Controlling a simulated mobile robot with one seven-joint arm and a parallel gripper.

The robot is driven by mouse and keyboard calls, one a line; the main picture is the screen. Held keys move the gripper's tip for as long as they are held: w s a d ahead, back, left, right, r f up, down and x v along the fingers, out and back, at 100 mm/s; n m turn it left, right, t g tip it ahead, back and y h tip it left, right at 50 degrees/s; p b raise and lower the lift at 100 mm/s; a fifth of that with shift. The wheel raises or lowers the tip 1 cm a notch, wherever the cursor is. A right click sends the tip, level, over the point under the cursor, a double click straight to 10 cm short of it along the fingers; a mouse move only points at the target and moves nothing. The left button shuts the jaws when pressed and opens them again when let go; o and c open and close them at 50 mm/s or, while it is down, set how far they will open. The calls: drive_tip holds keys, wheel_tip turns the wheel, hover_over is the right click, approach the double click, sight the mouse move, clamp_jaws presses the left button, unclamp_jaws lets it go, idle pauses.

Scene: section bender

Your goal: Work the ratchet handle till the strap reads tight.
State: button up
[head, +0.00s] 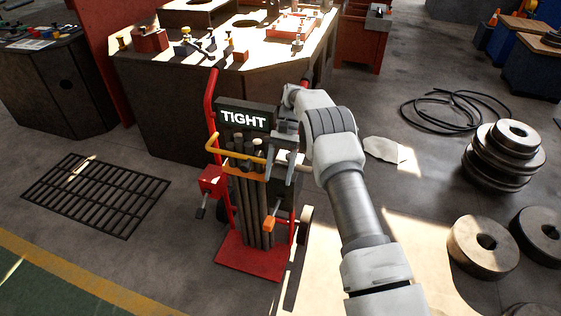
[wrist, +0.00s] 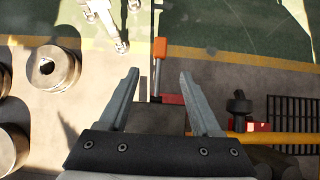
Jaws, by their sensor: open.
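The sign (head: 243,117) on the red hand truck (head: 246,256) reads TIGHT in white letters. An orange-yellow strap or bar (head: 232,150) runs across the front of the dark upright bars (head: 250,205). The ratchet handle (head: 268,224), a grey lever with an orange grip, points down at the front right of the bars. In the wrist view the orange grip (wrist: 159,48) shows beyond and between my fingertips. My gripper (head: 279,166) is open and empty, above the handle and apart from its grip.
A red box with a short dark lever (head: 212,180) sits on the truck's left side. A workbench (head: 165,100) stands close behind. A floor grate (head: 95,195) lies left; steel rolls (head: 483,246) and a black cable coil (head: 450,110) lie right. The floor in front is clear.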

drive_tip(key=shift+v, duration=1.5)
